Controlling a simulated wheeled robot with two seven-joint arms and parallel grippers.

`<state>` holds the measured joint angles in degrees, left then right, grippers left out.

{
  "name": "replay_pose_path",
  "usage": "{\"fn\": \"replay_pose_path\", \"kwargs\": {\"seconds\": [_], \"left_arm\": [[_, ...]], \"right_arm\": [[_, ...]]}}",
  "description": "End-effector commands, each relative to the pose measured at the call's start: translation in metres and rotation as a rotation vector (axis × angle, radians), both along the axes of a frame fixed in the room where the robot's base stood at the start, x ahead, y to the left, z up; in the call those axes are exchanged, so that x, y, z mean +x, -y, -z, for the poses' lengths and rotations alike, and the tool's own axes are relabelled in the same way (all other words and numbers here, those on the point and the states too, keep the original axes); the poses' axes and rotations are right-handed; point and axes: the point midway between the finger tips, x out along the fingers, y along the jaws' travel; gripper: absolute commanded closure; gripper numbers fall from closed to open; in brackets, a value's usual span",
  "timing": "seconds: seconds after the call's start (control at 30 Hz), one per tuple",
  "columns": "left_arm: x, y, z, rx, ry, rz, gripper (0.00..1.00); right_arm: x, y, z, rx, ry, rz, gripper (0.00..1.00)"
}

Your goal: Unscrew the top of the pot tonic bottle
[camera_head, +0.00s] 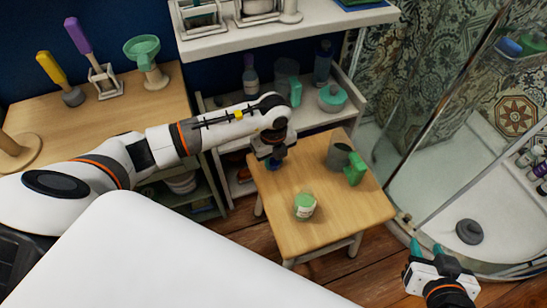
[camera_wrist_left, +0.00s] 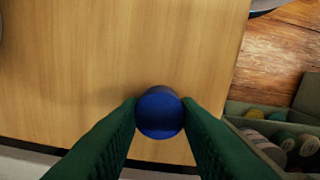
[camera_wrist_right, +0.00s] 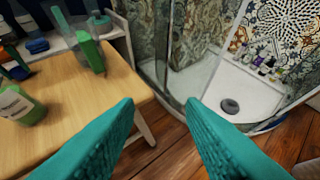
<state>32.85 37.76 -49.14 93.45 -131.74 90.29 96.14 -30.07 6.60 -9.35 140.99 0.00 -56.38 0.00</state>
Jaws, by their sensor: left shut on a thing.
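My left gripper (camera_head: 275,162) is over the back left of the small wooden table (camera_head: 325,230), pointing down. In the left wrist view its dark green fingers (camera_wrist_left: 160,108) are shut on the sides of a round blue top (camera_wrist_left: 159,114), seen from above. What lies under the blue top is hidden, so I cannot tell whether it sits on a bottle. A green bottle with a white label (camera_head: 305,206) stands apart near the table's front; it also shows in the right wrist view (camera_wrist_right: 22,105). My right gripper (camera_head: 428,250) is open and empty, right of the table.
A grey cup (camera_head: 338,156) and a green block (camera_head: 355,168) stand at the table's back right. Shelves with a teal pot (camera_head: 332,97) are behind. A glass shower enclosure with a white tray (camera_head: 470,190) is at the right. Wooden floor (camera_head: 385,262) is clear between.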

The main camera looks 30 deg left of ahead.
Motion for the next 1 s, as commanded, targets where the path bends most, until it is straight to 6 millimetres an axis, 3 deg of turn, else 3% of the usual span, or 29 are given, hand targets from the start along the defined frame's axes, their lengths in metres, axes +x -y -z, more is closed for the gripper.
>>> {"fn": "replay_pose_path", "kwargs": {"seconds": [1.0], "left_arm": [[0.0000, 0.0001, 0.0053, 0.000, 0.000, 0.000, 0.92]], "right_arm": [[0.0085, -0.0038, -0.0082, 0.016, 0.069, -0.005, 0.64]]}}
